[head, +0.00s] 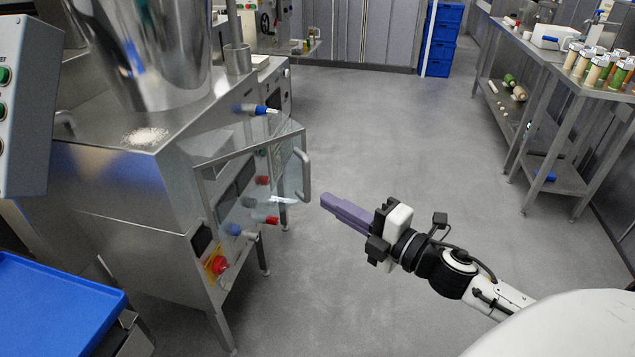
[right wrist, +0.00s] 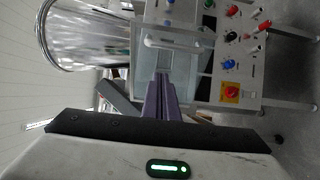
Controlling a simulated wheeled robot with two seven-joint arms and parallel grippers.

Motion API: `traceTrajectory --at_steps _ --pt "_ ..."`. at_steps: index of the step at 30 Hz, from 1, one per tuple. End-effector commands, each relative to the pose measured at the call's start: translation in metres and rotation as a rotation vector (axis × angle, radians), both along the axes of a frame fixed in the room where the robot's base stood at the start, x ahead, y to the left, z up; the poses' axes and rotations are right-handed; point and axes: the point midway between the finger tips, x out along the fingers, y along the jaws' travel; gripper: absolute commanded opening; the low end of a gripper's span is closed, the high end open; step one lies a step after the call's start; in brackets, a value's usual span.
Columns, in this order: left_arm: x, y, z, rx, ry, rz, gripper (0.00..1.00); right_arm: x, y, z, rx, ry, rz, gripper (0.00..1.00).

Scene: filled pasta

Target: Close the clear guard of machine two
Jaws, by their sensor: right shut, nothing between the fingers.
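The clear guard (head: 240,160) is a see-through panel in a thin metal frame on the steel machine (head: 120,185) at the left. It appears swung out from the machine's front over the aisle; how far is hard to tell. Its upright bar handle (head: 305,170) is on the right edge. In the right wrist view the guard (right wrist: 178,65) and handle (right wrist: 172,44) lie ahead of the fingers. My right gripper (head: 328,202) has purple fingers, shut and empty, just right of and below the handle, apparently apart from it. No machine number is readable. My left gripper is out of view.
Red and blue knobs and a red stop button (head: 218,264) sit on the machine front. A steel hopper (head: 150,50) stands on top. A blue tray (head: 55,310) is at lower left. A steel table (head: 560,75) stands right. The floor between is clear.

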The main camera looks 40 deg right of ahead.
Motion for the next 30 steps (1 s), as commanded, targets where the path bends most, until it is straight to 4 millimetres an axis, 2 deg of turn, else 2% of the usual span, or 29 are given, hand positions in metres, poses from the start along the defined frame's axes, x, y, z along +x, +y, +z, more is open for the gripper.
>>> traceTrajectory --at_steps 3,8,13,18,30 --pt "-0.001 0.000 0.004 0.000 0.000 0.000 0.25 0.023 0.004 0.003 0.000 -0.003 0.000 0.00" --pt "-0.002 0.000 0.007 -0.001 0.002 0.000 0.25 0.047 0.009 0.001 0.001 -0.001 -0.002 0.00" --pt "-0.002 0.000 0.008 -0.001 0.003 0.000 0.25 0.067 -0.007 -0.001 0.002 0.002 -0.003 0.00" --pt "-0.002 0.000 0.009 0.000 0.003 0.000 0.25 0.075 -0.012 -0.002 0.004 0.003 -0.001 0.00" --pt "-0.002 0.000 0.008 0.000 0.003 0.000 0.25 0.077 -0.014 -0.002 0.002 0.004 0.001 0.00"
